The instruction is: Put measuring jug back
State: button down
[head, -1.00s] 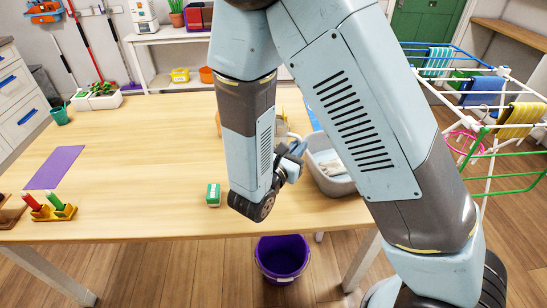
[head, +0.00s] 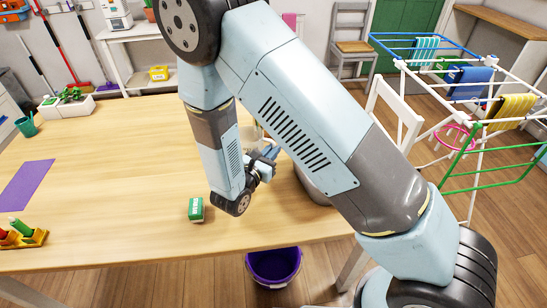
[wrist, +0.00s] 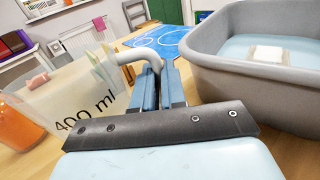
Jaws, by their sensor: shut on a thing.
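The measuring jug (wrist: 65,95) is translucent, with a black "400 ml" mark and a grey handle (wrist: 128,58). It is at the left of the wrist view. My gripper (wrist: 160,80) is shut on the handle, with its two blue fingers close together. In the head view my gripper (head: 268,158) is over the right part of the wooden table (head: 110,180), and my arm hides most of the jug. I cannot tell whether the jug's base touches the table.
A grey tub (wrist: 270,85) holding a pale block is close on the gripper's right. An orange container (wrist: 18,128) is left of the jug. A blue patterned mat (wrist: 165,42) lies beyond. A green box (head: 196,209) and purple mat (head: 26,184) are on the table; its left-middle is clear.

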jog(key=shift+a+f, duration=0.25)
jog(key=shift+f, duration=1.4)
jog(key=c, duration=1.2)
grip_release()
jog(key=shift+f, duration=0.1)
jog(key=v, duration=1.2)
